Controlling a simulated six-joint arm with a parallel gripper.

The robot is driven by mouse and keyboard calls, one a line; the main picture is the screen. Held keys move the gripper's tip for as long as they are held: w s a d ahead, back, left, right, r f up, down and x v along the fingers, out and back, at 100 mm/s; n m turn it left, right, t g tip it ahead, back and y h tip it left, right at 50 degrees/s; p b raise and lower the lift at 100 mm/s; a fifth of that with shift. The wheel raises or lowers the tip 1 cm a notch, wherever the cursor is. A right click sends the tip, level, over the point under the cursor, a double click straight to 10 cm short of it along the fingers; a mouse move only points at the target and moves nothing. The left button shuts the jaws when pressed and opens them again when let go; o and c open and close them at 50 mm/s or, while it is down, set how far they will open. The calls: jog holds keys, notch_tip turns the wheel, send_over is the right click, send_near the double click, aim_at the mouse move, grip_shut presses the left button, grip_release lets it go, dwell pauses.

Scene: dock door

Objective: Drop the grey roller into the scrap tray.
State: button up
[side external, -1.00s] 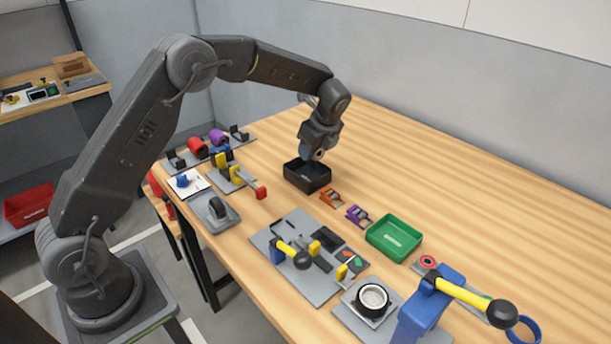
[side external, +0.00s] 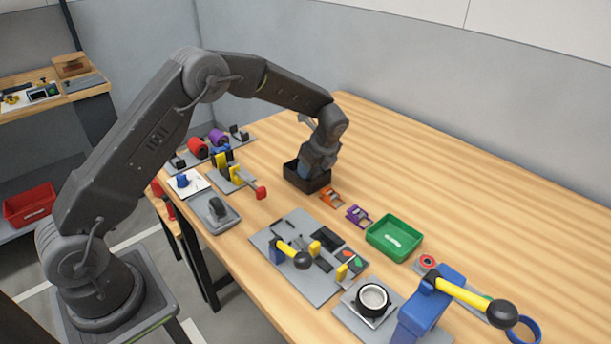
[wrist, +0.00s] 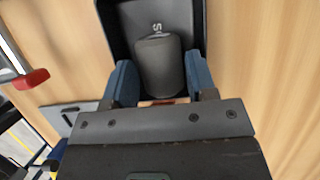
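The roller is within the tray's outline. I cannot tell whether it touches the tray floor.
Orange (side external: 331,197) and purple (side external: 358,215) brackets and a green tray (side external: 394,237) stand right of the scrap tray. A red-ended clamp (side external: 240,178) is to its left. A grey fixture plate (side external: 300,285) lies in front. The table behind is clear.

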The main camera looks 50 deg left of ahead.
jog(key=o, duration=0.4)
jog(key=v, duration=1.4)
jog(key=shift+f, duration=0.1)
jog(key=s+d+r+n+t+h, duration=0.25)
jog(key=s+r+n, duration=0.8)
jog(key=s, duration=0.65)
jog(key=s+d+f+n+t+h, duration=0.1)
jog(key=s+n, duration=0.2)
jog(key=s, duration=0.5)
jog(key=s+d+f+n+t+h, duration=0.1)
jog(key=s+n, duration=0.3)
jog(key=s, duration=0.4)
jog(key=shift+t, duration=0.55)
